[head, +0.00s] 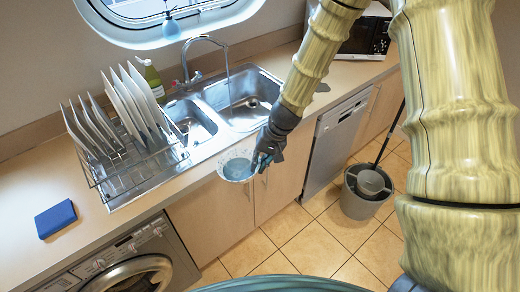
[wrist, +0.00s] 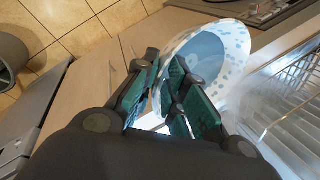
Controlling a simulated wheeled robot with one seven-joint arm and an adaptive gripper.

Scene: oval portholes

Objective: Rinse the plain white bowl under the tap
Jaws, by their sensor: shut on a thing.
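My gripper (head: 262,160) is shut on the rim of a bowl (head: 236,169), held in front of the counter edge, short of the sink. In the wrist view the bowl (wrist: 214,48) is white with blue spots and a blue inside, not plain white; it is tilted, its rim between the fingers (wrist: 166,88). No plain white bowl shows in either view. The tap (head: 205,44) arches over the steel sink (head: 242,100), to the far side of the bowl. I cannot tell whether water runs from it.
A rack (head: 130,165) of white plates stands on the drainer left of the sink. A green bottle (head: 152,78) is behind it. A blue sponge or cloth (head: 55,219) lies on the left counter. A grey bucket (head: 366,190) stands on the floor at right.

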